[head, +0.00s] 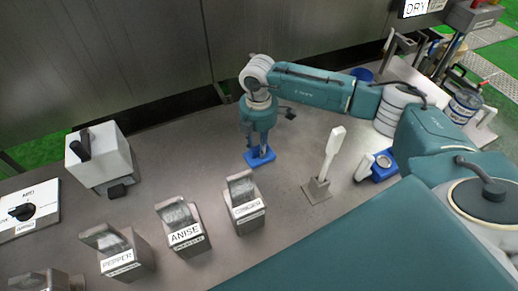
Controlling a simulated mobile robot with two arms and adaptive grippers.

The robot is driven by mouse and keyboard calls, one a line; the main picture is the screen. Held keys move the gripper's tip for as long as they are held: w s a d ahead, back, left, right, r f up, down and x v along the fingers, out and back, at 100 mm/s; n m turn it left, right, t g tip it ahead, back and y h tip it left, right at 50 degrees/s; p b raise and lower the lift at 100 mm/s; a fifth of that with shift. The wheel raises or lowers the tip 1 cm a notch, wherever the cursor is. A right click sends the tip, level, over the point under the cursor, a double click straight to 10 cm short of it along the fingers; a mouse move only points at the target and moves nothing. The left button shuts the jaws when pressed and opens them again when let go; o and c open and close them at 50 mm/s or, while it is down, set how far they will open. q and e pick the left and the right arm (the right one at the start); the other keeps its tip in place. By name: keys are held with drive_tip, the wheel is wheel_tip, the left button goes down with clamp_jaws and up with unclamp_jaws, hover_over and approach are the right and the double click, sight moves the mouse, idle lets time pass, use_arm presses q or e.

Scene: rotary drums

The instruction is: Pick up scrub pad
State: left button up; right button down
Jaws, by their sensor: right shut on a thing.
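The blue scrub pad (251,159) lies flat at the middle of the grey table, below my right gripper. My right gripper (261,150) points straight down, with its fingers shut on the pad's upper part. The fingers hide part of the pad. The pad appears at table height; I cannot tell whether a gap is under it. My left gripper is not in view.
Metal containers labelled GINGER (247,211), ANISE (186,235) and PEPPER (121,259) stand in front of the pad. A white brush (332,157) stands upright in a metal base at the right. A white box (102,160) stands at the left.

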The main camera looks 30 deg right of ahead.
sight(259, 145)
wheel_tip(259, 145, up, 20)
drive_tip(key=b, duration=0.4)
drive_tip(key=shift+b, duration=0.3)
drive_tip(key=shift+f, duration=0.1)
drive_tip(key=c, duration=2.4)
unclamp_jaws()
drive_tip(key=shift+c, duration=0.4)
drive_tip(key=shift+s+f, duration=0.1)
